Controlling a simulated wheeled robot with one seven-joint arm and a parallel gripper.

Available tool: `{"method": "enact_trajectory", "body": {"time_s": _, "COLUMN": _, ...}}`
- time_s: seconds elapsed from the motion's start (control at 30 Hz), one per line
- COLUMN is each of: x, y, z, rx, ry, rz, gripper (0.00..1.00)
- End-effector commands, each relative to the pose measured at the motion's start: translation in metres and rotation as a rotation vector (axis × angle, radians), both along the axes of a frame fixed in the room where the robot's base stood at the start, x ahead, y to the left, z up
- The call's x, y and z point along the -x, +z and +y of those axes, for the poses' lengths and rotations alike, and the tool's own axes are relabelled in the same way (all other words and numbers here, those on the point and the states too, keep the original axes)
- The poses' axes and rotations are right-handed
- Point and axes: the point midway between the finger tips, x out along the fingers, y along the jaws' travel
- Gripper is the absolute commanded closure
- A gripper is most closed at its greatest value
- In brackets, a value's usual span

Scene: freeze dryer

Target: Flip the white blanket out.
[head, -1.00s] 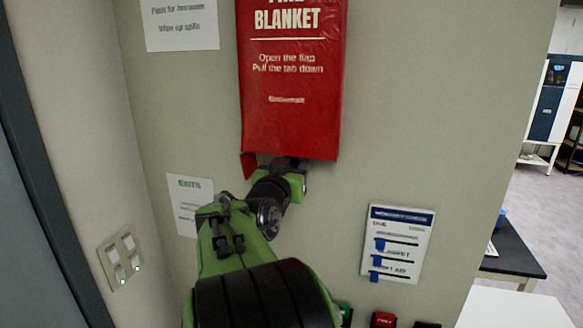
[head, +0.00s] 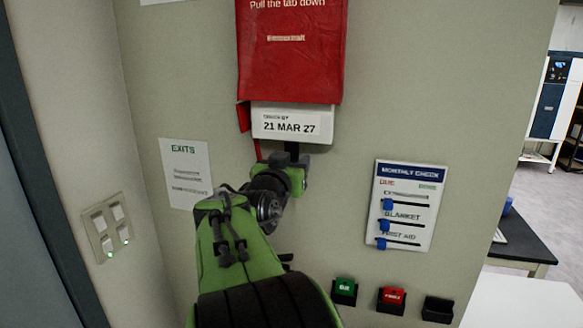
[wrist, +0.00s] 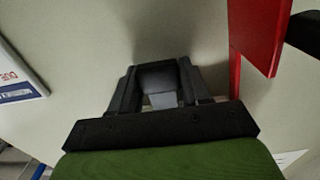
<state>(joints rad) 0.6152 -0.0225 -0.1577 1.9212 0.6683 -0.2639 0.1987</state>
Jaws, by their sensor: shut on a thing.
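The red fire blanket pouch (head: 290,60) hangs on the wall at the top of the head view. A white piece (head: 291,124), printed "21 MAR 27", shows below the pouch's lower edge. It looks like a flat, squared end, and its upper part is hidden inside the pouch. My gripper (head: 291,156) is just under it, shut on a dark tab (head: 291,147) at its bottom edge. In the wrist view, my gripper (wrist: 160,90) has a greyish thing between its fingers. A red flap (wrist: 258,35) hangs beside it there.
An "EXITS" sheet (head: 186,174) and a switch plate (head: 109,228) are to the left. A monthly check board (head: 406,205) with blue sliders is to the right. A dark-topped table (head: 520,247) stands beyond the wall's edge.

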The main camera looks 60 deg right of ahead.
Motion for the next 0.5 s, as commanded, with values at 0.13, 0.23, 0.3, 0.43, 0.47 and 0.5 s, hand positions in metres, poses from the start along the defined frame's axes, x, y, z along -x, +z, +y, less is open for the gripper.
{"method": "enact_trajectory", "body": {"time_s": 0.13, "x": -0.0003, "y": -0.0158, "z": 0.0000, "rx": -0.004, "ry": 0.001, "rz": 0.002, "gripper": 1.00}}
{"method": "enact_trajectory", "body": {"time_s": 0.23, "x": -0.0002, "y": -0.0155, "z": -0.0001, "rx": -0.008, "ry": 0.000, "rz": 0.004, "gripper": 1.00}}
{"method": "enact_trajectory", "body": {"time_s": 0.3, "x": -0.0003, "y": -0.0155, "z": -0.0002, "rx": -0.011, "ry": 0.000, "rz": 0.006, "gripper": 1.00}}
{"method": "enact_trajectory", "body": {"time_s": 0.43, "x": -0.0004, "y": -0.0161, "z": -0.0002, "rx": -0.012, "ry": 0.000, "rz": 0.008, "gripper": 0.51}}
{"method": "enact_trajectory", "body": {"time_s": 0.47, "x": -0.0004, "y": -0.0159, "z": -0.0002, "rx": -0.012, "ry": 0.000, "rz": 0.008, "gripper": 0.47}}
{"method": "enact_trajectory", "body": {"time_s": 0.5, "x": -0.0004, "y": -0.0154, "z": -0.0002, "rx": -0.011, "ry": 0.000, "rz": 0.007, "gripper": 0.41}}
